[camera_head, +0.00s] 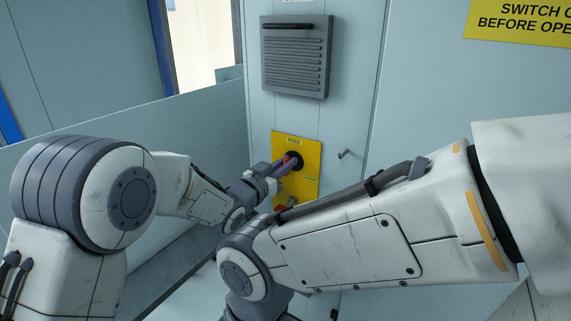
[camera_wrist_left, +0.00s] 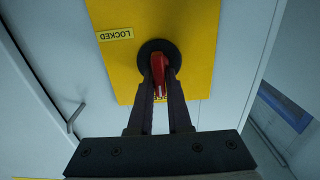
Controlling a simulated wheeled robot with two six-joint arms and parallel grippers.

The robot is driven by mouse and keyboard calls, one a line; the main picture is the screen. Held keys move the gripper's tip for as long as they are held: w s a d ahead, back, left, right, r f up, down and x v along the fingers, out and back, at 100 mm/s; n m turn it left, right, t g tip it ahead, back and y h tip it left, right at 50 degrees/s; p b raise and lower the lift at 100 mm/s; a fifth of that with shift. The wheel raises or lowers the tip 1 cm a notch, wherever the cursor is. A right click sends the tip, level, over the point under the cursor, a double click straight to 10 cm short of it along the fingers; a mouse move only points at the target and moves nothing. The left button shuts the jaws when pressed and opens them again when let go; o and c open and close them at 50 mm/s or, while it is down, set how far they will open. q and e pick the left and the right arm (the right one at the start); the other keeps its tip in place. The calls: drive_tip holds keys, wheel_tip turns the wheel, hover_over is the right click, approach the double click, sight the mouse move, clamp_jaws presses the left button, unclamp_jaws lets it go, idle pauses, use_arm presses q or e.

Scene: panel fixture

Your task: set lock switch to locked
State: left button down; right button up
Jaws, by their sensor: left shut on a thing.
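The lock switch has a red handle (camera_wrist_left: 160,72) on a round black base (camera_wrist_left: 158,50), mounted on a yellow plate (camera_head: 311,175). My left gripper (camera_head: 286,166) is at the switch, its two fingers shut on the red handle; the left wrist view shows one finger on each side. In that view the handle lies roughly upright in the picture, its lower end towards a small label partly hidden by the fingers. An upside-down LOCKED label (camera_wrist_left: 116,34) sits to the handle's left there. My right arm crosses the front; its gripper does not show.
A grey louvred vent (camera_head: 295,60) is above the yellow plate. A small metal door handle (camera_head: 349,154) is to its right. A yellow warning sign (camera_head: 520,22) is at top right. A low grey-blue wall panel (camera_head: 190,125) stands on the left.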

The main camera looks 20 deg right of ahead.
use_arm(q)
drive_tip(key=shift+s+d+f+m+b, duration=0.1)
drive_tip(key=shift+s+f+m+b, duration=0.1)
drive_tip(key=shift+m+b, duration=0.55)
drive_tip(key=m+b, duration=0.4)
drive_tip(key=b, duration=0.1)
drive_tip(key=m+b, duration=0.4)
drive_tip(key=b, duration=0.1)
drive_tip(key=f+m+b, duration=0.1)
drive_tip(key=m+b, duration=0.3)
drive_tip(key=b, duration=0.2)
drive_tip(key=shift+s+d+m, duration=0.35)
drive_tip(key=shift+m+b, duration=1.65)
drive_tip(key=shift+m, duration=0.25)
drive_tip(key=c, duration=0.9)
unclamp_jaws()
drive_tip(key=shift+a, duration=0.1)
